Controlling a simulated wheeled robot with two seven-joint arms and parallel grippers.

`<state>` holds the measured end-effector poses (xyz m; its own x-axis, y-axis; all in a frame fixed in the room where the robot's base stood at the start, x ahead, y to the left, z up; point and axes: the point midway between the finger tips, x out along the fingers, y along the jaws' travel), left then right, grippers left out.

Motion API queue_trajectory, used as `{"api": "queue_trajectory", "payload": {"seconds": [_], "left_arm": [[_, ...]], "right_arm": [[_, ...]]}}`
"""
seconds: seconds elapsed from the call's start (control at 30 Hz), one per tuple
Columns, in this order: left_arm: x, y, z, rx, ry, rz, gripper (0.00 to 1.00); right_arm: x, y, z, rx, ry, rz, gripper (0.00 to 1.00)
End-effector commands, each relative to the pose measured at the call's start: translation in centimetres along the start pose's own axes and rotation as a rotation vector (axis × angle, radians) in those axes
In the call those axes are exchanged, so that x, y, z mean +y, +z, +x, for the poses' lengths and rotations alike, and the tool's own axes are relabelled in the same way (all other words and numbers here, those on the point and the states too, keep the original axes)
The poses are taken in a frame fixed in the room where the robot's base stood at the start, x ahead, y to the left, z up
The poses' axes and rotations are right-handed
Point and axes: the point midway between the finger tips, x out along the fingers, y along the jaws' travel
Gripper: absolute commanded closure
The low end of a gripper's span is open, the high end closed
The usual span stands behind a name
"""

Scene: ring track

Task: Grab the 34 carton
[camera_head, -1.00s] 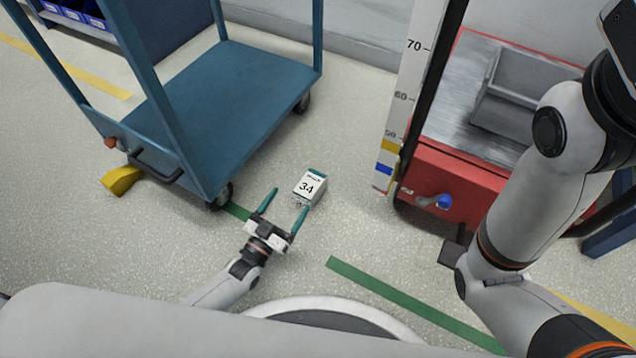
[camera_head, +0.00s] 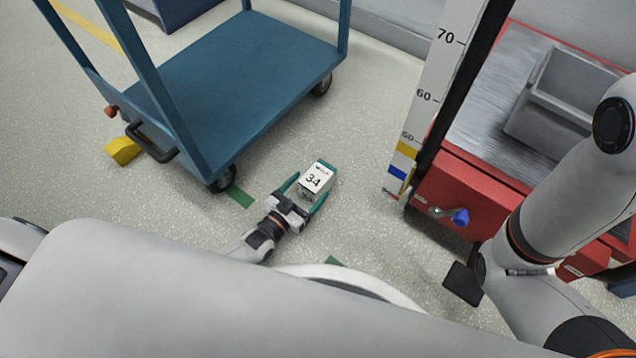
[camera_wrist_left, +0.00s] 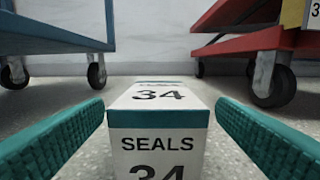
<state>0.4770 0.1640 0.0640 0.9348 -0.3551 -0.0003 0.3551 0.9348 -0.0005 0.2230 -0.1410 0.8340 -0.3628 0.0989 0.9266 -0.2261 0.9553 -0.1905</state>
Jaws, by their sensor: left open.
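The 34 carton (camera_head: 314,180) is a small white box with a teal band, standing on the speckled floor. In the left wrist view the carton (camera_wrist_left: 158,130) shows "SEALS" and "34" on its near face and "34" on top. My left gripper (camera_head: 302,193) is open, low by the floor, with its teal fingers on either side of the carton. In the left wrist view a gap shows between each finger and the carton. My right arm (camera_head: 530,240) comes in at the right; its fingers cannot be made out.
A blue cart (camera_head: 240,80) on casters stands to the left, its near wheel close to my left gripper. A red cart (camera_head: 465,200) with a grey bin (camera_head: 560,100) and a height scale (camera_head: 430,90) stands to the right. Floor beyond the carton is clear.

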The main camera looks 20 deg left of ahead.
Motion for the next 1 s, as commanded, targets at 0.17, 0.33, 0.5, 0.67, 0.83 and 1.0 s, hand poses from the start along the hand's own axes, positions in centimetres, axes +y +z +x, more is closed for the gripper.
{"api": "queue_trajectory", "payload": {"seconds": [0.17, 0.33, 0.5, 0.67, 0.83, 1.0], "left_arm": [[0.1, -0.4, 2.6, -0.005, 0.0, 0.001, 0.2], [0.1, -0.1, 4.6, -0.003, 0.0, 0.0, 0.2], [0.1, 0.1, 5.0, 0.001, 0.0, 0.0, 0.2], [0.1, 0.1, 5.0, 0.001, 0.0, 0.0, 0.28], [0.1, 0.1, 4.9, 0.0, 0.0, 0.0, 0.56], [0.1, 0.2, 5.0, -0.001, 0.0, 0.0, 0.71]], "right_arm": [[0.5, 0.8, -2.3, 0.0, 0.0, 0.0, 1.0], [0.7, 1.1, -3.2, 0.0, 0.001, 0.0, 1.0], [0.7, 1.1, -3.2, 0.0, 0.001, 0.0, 1.0], [0.7, 1.1, -3.1, 0.0, 0.001, 0.0, 1.0], [0.7, 1.1, -3.1, 0.0, 0.001, 0.0, 1.0], [0.7, 1.1, -3.1, 0.0, 0.001, 0.0, 1.0]]}}
